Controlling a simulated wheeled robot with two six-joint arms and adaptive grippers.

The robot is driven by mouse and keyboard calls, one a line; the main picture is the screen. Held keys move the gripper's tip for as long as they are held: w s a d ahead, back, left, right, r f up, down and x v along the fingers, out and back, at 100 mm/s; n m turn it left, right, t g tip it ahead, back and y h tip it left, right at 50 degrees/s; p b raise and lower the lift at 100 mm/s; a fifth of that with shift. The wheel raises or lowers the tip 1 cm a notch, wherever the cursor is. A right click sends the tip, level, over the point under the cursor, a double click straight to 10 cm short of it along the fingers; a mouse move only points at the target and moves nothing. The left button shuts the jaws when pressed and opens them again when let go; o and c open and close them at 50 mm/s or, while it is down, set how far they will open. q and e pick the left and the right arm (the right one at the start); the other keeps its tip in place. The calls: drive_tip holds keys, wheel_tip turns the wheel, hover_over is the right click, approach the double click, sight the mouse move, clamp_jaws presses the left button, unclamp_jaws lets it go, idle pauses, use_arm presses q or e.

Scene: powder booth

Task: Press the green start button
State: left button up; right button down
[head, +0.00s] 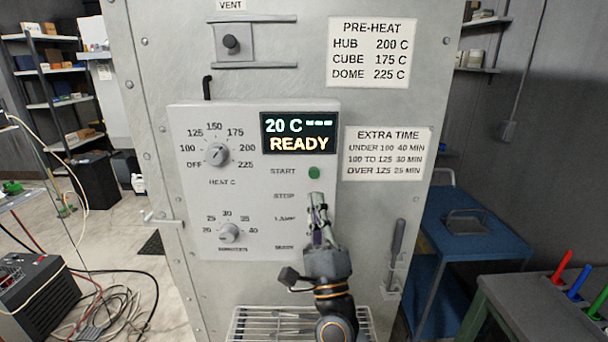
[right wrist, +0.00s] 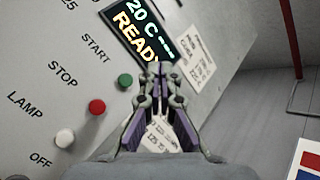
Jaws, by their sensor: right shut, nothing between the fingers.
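The green start button (head: 314,172) sits on the grey control panel (head: 185,185), right of the word START and below the display (head: 298,133), which reads 20 C and READY. My right gripper (head: 317,199) is shut and empty, just below the green button in the head view. In the right wrist view the green button (right wrist: 125,81) lies left of my right fingertips (right wrist: 158,68), with a visible gap. The red stop button (right wrist: 97,107) and a white lamp button (right wrist: 65,138) show there too; in the head view my gripper hides them. My left gripper is not in view.
A heat dial (head: 217,154) and a lower dial (head: 229,233) are on the panel's left. A wire rack (head: 300,322) juts out below. A blue cart (head: 455,235) stands at right, and cables (head: 105,315) lie on the floor at left.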

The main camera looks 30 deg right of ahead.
sight(314, 173)
idle(0.3)
drive_tip(key=shift+w+d+p, duration=0.2)
drive_tip(key=shift+w+d, duration=0.6)
drive_tip(key=shift+w, duration=0.45)
drive_tip(key=shift+w+d+p, duration=0.25)
drive_tip(key=shift+w+d, duration=0.5)
drive_tip(key=shift+w, duration=0.5)
drive_tip(key=shift+w+d+p, duration=0.2)
drive_tip(key=shift+w+d, duration=0.6)
drive_tip(key=shift+w, duration=0.45)
drive_tip(key=shift+w+d, duration=0.2)
drive_tip(key=shift+w, duration=0.15)
drive_tip(key=shift+w+d, duration=0.25)
drive_tip(key=shift+w, duration=0.1)
drive_tip(key=shift+s+a, duration=0.45)
drive_tip(key=shift+s, duration=0.3)
